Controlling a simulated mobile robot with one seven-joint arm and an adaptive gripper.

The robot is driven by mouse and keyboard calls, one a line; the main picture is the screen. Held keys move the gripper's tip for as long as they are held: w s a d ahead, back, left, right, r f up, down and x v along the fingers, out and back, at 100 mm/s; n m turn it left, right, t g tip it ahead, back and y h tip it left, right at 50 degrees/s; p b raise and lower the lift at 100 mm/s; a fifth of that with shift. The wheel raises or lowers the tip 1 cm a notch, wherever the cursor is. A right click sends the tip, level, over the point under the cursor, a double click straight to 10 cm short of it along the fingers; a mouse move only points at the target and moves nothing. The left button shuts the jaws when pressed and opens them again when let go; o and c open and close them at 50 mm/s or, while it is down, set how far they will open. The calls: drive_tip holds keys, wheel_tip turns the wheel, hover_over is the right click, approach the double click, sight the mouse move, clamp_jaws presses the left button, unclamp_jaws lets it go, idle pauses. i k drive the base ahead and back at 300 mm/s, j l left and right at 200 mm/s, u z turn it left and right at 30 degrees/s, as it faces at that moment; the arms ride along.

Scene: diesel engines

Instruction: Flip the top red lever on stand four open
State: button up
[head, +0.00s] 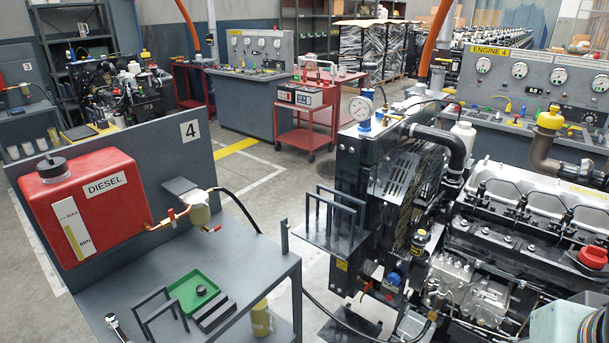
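Stand four is the grey bench with an upright panel marked 4 (190,131). A red DIESEL tank (88,207) with a black cap is mounted on the panel. A brass pipe (157,225) runs from the tank to a pale filter bowl (199,215). A small red lever (172,215) sits on this pipe and looks tilted up from it. A second red lever (212,229) sticks out lower, at the right below the bowl. The levers are small, so their exact valve positions are hard to tell.
The bench top (245,262) holds a green tray (194,291) and dark metal brackets. A ratchet (116,326) lies at the front left. A black hose (240,207) leaves the bowl. A large engine (500,245) fills the right side. Floor shows between bench and engine.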

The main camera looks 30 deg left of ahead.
sight(171, 213)
drive_tip(key=u, duration=2.05)
